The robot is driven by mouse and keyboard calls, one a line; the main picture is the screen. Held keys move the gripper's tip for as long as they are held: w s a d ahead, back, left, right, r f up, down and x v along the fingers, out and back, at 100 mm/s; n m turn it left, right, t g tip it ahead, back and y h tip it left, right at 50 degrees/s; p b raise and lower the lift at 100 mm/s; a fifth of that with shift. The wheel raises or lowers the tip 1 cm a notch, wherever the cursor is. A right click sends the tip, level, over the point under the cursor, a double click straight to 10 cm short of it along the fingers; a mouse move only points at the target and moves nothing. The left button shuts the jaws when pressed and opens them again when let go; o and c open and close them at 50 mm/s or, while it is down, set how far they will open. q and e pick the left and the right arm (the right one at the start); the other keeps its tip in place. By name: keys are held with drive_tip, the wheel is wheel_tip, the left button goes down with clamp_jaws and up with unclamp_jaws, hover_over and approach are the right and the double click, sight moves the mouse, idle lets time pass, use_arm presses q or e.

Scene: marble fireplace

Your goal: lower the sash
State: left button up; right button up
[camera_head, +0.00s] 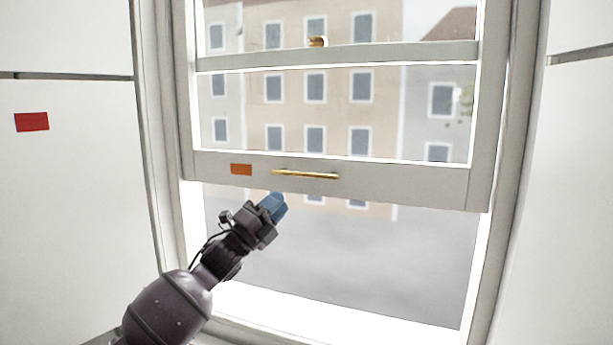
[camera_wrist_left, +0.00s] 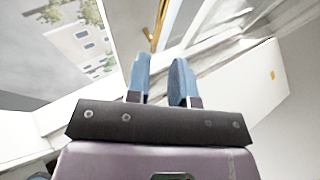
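The window sash (camera_head: 400,185) is raised, with an open gap between its bottom rail and the sill. A brass bar handle (camera_head: 306,174) is fixed along the bottom rail. A brass latch (camera_head: 318,41) sits on the rail higher up. My left gripper (camera_head: 276,205), with blue fingers, is just below and left of the handle, apparently not holding it. In the left wrist view the two blue fingers (camera_wrist_left: 160,80) are apart with nothing between them, and the handle (camera_wrist_left: 155,28) shows beyond their tips. My right gripper is not in view.
The white sill (camera_head: 340,312) runs below the open gap. The window frame (camera_head: 505,180) stands at the right side. An orange sticker (camera_head: 241,169) is on the bottom rail left of the handle. A red rectangle (camera_head: 31,122) is on the left wall.

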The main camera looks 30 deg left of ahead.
sight(307, 175)
use_arm(q)
drive_tip(key=x, duration=1)
drive_tip(key=shift+w+d+r, duration=0.1)
drive_tip(key=shift+w+r, duration=0.05)
drive_tip(key=shift+w, duration=0.15)
clamp_jaws()
